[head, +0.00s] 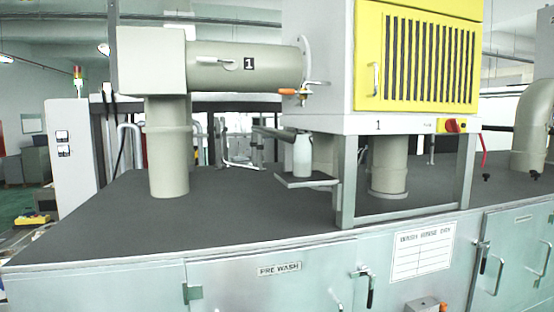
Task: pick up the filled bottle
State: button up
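A pale white bottle (302,156) with a narrower neck stands upright on a small dark plate (298,181) that juts out beside the left leg of the machine's metal frame. Only its outside shows, so I cannot tell whether it is filled. A dark horizontal bar passes at the level of its top. My gripper is not in view.
A dark grey machine top (250,217) spreads around the plate. A thick beige duct (168,150) rises to the left. A white housing with a yellow vented door (418,55) overhangs to the right on metal legs. Steel doors with handles (367,287) form the front below.

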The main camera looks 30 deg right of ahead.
aim_at(302, 148)
jog(key=i+j+z, duration=0.1)
jog(key=j+z, duration=0.45)
jog(key=z, duration=0.15)
jog(key=j+z, duration=0.4)
jog(key=i+l, duration=0.05)
jog(key=l, duration=0.05)
